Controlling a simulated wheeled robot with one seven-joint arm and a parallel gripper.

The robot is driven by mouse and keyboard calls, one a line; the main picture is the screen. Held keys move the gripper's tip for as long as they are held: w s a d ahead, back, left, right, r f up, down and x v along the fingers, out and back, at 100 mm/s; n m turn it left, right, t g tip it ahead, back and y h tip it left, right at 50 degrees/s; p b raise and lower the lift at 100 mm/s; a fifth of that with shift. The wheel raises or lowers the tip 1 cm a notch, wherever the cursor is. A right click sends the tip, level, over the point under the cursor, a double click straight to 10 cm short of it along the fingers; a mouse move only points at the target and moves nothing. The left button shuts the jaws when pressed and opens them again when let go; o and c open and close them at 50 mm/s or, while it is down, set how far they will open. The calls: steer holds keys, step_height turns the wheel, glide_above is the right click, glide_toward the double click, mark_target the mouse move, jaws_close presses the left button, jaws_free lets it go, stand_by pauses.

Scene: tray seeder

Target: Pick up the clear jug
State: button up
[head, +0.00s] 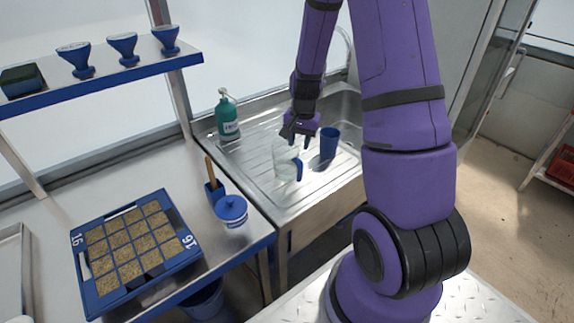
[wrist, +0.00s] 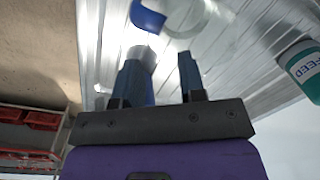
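The clear jug (head: 284,166) stands on the ribbed steel drainboard of the sink unit, with its blue handle (head: 299,171) on the right side. In the wrist view the jug (wrist: 190,31) is cut off by the top edge, with the blue handle to its left. My gripper (head: 299,140) is above the drainboard, close to the jug's top in the head view. In the wrist view its fingers (wrist: 160,62) are apart with nothing clearly between them. The jug lies beyond the fingertips. Whether a finger touches the jug cannot be told.
A blue cup (head: 329,144) stands just right of the jug and is partly behind a finger in the wrist view. A green bottle (head: 228,118) stands left at the back.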

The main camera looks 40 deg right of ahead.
mark_target(298, 157)
steer(key=shift+w+d+f, duration=0.1)
steer(key=shift+w+f, duration=0.1)
steer(key=shift+f, duration=1.55)
steer(key=shift+w+f, duration=0.15)
steer(key=shift+f, duration=1.55)
steer(key=shift+c, duration=0.4)
jaws_close()
